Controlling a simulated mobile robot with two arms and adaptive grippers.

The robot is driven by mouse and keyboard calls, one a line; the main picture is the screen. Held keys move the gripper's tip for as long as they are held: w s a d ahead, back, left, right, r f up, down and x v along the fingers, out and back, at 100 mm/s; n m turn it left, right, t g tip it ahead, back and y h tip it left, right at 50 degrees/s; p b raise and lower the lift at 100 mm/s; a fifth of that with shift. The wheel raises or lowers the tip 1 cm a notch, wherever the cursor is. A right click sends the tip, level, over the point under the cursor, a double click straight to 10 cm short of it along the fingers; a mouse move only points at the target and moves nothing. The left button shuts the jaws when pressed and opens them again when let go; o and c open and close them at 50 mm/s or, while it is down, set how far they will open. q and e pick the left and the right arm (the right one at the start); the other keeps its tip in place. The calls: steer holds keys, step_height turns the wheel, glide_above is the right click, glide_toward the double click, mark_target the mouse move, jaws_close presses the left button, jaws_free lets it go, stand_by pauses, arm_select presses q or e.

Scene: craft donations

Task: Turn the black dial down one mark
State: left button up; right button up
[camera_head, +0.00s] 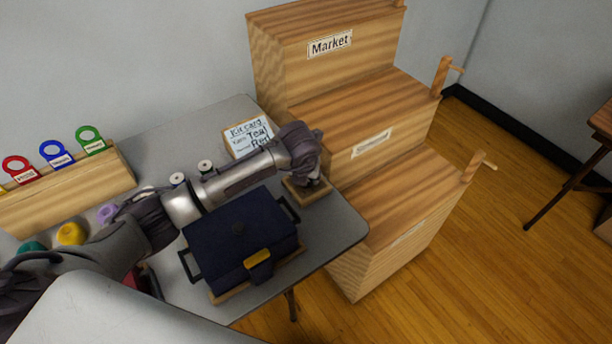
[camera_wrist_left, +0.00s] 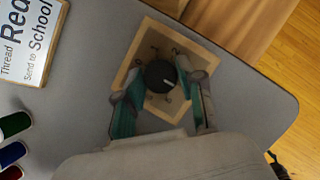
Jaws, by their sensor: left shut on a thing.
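The black dial (camera_wrist_left: 160,76) sits in the middle of a wood-framed plate on the grey table and has a pale pointer line on its top. Dark marks surround it on the plate (camera_wrist_left: 142,52); I cannot read them. My left gripper (camera_wrist_left: 162,92) is shut on the dial, with a teal-padded finger on each side. In the head view my left gripper (camera_head: 314,182) is over the dial's wooden base (camera_head: 308,194), and the arm hides the dial. My right gripper is not in view.
A dark blue box (camera_head: 235,230) with handles stands beside my left arm on the grey table (camera_head: 345,232). A kit card (camera_head: 240,137) stands behind the arm. Stepped wooden bins (camera_head: 375,110) with cranks stand to the right. Spools (camera_wrist_left: 14,125) show at left in the wrist view.

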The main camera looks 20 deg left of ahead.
arm_select(q)
steer(key=o, duration=1.1)
steer(key=shift+o, duration=0.2)
steer(key=v, duration=1.2)
